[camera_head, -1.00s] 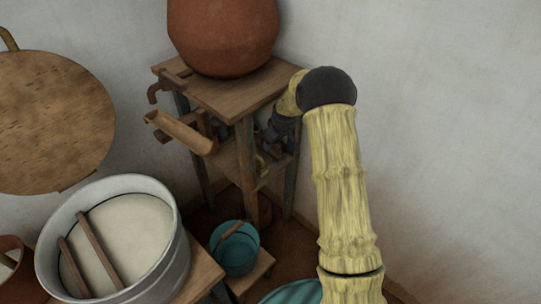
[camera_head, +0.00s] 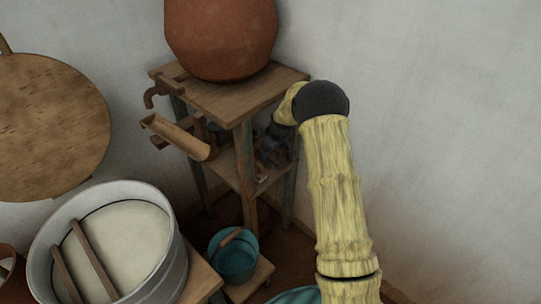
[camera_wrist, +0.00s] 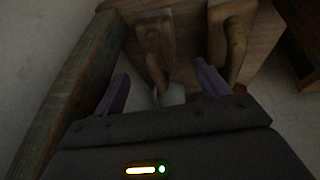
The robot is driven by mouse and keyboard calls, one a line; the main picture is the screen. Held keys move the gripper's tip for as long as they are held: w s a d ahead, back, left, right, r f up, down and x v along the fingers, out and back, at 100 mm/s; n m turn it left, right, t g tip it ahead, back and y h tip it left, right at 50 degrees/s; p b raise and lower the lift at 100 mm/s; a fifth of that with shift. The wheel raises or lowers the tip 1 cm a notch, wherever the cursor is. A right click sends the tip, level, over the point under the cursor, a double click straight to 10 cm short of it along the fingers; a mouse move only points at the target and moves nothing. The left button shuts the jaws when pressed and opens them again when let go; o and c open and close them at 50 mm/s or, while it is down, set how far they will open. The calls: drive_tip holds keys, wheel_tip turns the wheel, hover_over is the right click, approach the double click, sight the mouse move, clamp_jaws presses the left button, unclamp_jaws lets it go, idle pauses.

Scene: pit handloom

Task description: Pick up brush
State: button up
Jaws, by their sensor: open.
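In the wrist view, a brown wooden piece (camera_wrist: 155,38) that looks like the brush lies on a wooden shelf (camera_wrist: 190,12). Its broad end is at the far side and its narrow handle points toward me. My gripper (camera_wrist: 163,85) is open, its two purple fingers apart on either side of the handle's near end. A pale, cup-like thing (camera_wrist: 170,95) shows between the fingers. I cannot tell whether the handle rests in it. In the head view, my gripper (camera_head: 272,146) is dark and partly hidden at the stand's lower shelf; the brush cannot be made out there.
A wooden stand (camera_head: 228,97) carries a large clay pot (camera_head: 221,38). Its posts are close to my gripper; one post (camera_wrist: 70,75) runs along the left of the wrist view. A curved wooden piece (camera_wrist: 233,40) is at right. A teal bucket (camera_head: 236,259) stands below.

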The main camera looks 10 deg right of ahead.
sight(272, 155)
drive_tip(key=b+x, duration=0.1)
drive_tip(key=x, duration=0.5)
drive_tip(key=shift+f, duration=0.1)
idle(0.3)
drive_tip(key=c, duration=1.1)
drive_tip(key=shift+w+r, duration=0.1)
drive_tip(key=shift+r, duration=0.4)
drive_tip(key=v, duration=0.1)
drive_tip(key=p+v, duration=0.1)
drive_tip(key=shift+d+r, duration=0.2)
drive_tip(key=shift+r, duration=0.25)
drive_tip(key=s+d, duration=0.3)
drive_tip(key=s, duration=0.1)
drive_tip(key=s+d+p, duration=0.1)
drive_tip(key=s+d, duration=0.2)
drive_tip(key=s, duration=0.2)
drive_tip(key=s+d, duration=0.4)
drive_tip(key=s, duration=0.1)
drive_tip(key=shift+w, duration=0.1)
